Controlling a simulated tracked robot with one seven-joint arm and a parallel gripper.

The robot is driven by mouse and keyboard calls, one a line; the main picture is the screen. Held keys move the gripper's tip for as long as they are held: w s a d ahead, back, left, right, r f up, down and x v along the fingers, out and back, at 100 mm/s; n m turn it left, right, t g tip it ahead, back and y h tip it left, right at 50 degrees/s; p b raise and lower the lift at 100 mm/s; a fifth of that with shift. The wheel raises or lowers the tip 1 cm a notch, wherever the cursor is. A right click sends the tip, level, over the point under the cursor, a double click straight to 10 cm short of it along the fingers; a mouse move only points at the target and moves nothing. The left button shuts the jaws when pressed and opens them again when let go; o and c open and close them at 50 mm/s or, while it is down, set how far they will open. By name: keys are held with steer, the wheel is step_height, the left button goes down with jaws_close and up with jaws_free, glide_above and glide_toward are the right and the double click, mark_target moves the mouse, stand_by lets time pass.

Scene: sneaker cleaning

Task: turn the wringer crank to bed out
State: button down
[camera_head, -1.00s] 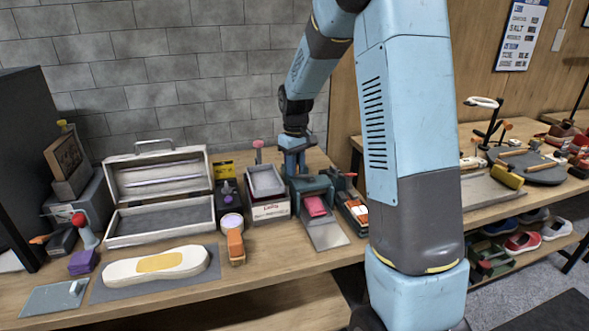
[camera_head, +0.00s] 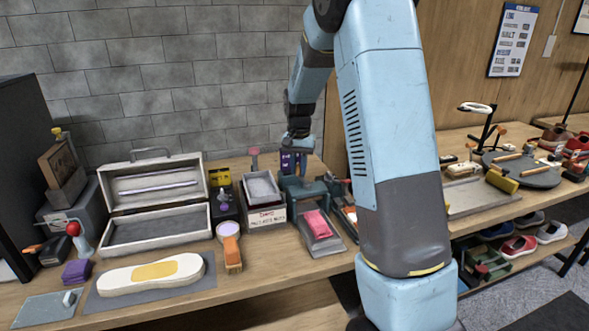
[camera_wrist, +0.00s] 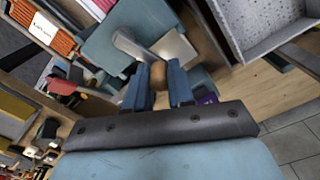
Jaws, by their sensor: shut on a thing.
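The teal wringer (camera_head: 303,188) stands near the back of the bench. Its sloping grey bed (camera_head: 328,243) reaches toward the bench front, and a pink cloth (camera_head: 318,224) lies on it in front of the wringer body. My gripper (camera_head: 293,161) is behind and above the wringer. In the wrist view my gripper's blue fingers (camera_wrist: 159,72) are shut around the brown knob of the grey crank (camera_wrist: 130,45). The wringer body (camera_wrist: 125,30) lies just beyond the fingers. The lower part of the grip is partly hidden by my fingers.
A grey tray over a white box (camera_head: 264,208) stands close left of the wringer. My arm hides the bench right of the wringer.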

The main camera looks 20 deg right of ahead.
steer(key=shift+w+d+m, duration=0.1)
steer(key=shift+d+m, duration=0.2)
steer(key=shift+m, duration=0.4)
steer(key=shift+d+m, duration=0.3)
steer(key=shift+m, duration=0.4)
steer(key=c, duration=1)
jaws_free()
steer(key=shift+d, duration=0.1)
steer(key=shift+o, duration=0.2)
step_height(320, 180, up, 14)
steer(key=shift+f, duration=0.15)
